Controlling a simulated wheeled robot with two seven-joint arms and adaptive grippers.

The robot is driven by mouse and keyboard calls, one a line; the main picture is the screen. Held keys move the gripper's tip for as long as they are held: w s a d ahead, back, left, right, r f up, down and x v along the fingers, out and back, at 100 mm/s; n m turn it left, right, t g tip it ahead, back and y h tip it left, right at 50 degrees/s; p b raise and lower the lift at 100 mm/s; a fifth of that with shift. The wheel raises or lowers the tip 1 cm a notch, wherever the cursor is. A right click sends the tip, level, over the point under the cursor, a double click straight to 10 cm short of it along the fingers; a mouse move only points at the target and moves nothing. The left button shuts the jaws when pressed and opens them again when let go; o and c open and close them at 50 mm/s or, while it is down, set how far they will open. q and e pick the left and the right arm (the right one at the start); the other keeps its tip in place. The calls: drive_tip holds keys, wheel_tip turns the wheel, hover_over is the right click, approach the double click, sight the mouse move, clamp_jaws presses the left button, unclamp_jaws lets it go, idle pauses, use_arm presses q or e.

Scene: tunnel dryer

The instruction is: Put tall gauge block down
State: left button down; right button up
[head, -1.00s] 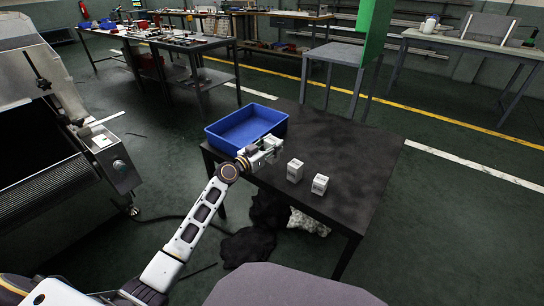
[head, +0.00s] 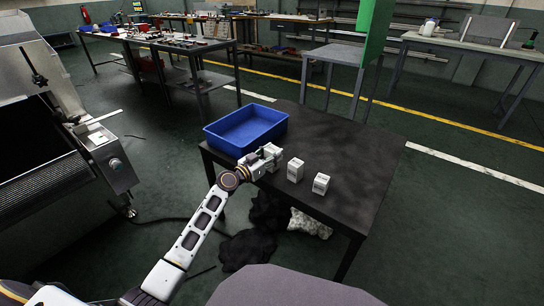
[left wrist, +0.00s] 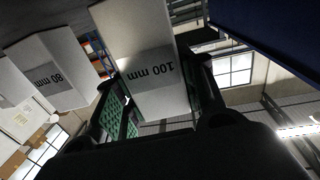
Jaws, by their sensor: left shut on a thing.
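The tall gauge block, a white block marked "100 mm" (left wrist: 145,52), stands between the fingers of my left gripper (left wrist: 158,98) in the left wrist view. In the head view my left gripper (head: 266,159) is at the near left part of the black table (head: 345,160), just in front of the blue bin, and largely hides the block. The gripper is shut on this block. I cannot tell whether the block's base touches the table. My right gripper is not in view.
A blue bin (head: 247,130) stands behind my left gripper. Two white blocks, a nearer one (head: 320,184) and another (head: 295,170), stand to its right. A block marked "80 mm" (left wrist: 50,72) shows in the left wrist view. The table's right side is clear.

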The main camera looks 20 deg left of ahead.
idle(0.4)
use_arm(q)
drive_tip(key=c, duration=1.3)
unclamp_jaws()
drive_tip(key=shift+f, duration=0.15)
drive_tip(key=o, duration=0.4)
